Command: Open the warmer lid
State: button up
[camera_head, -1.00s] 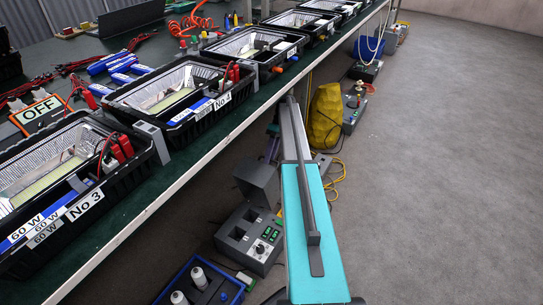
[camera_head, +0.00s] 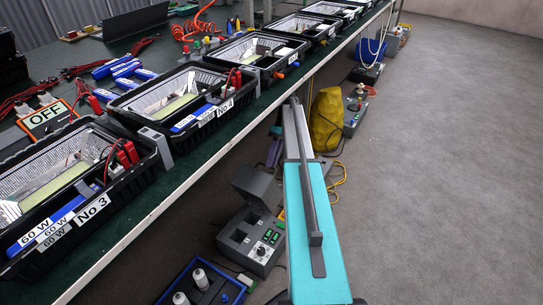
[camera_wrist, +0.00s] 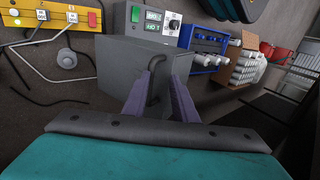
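The warmer (camera_head: 252,241), a grey unit with green displays and a dial, stands on the floor below the bench; its panel (camera_wrist: 155,22) shows "HOT" in the wrist view. A plain grey box-like cover (camera_head: 257,184), which seems to be its lid, stands beside the panel in the head view. It fills the middle of the wrist view (camera_wrist: 122,72), with a dark hooked handle (camera_wrist: 155,82). My gripper (camera_wrist: 168,78) has its two purple fingers apart, one on each side of the handle. I cannot tell whether a finger touches it. My arm hides part of this area in the head view.
A blue crate of white bottles (camera_head: 205,283) stands near the warmer. A yellow sack (camera_head: 326,118) and a yellow cable (camera_head: 337,178) lie beyond. The bench edge (camera_head: 185,187) runs above on the left, bearing floodlight housings (camera_head: 185,95). The floor (camera_head: 450,160) on the right is clear.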

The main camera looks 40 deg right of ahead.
jog(key=s+a+p, duration=0.2)
jog(key=s+a, duration=0.4)
jog(key=s, duration=0.4)
jog(key=shift+s+r, duration=0.25)
jog(key=shift+r, duration=0.2)
dwell(0.3)
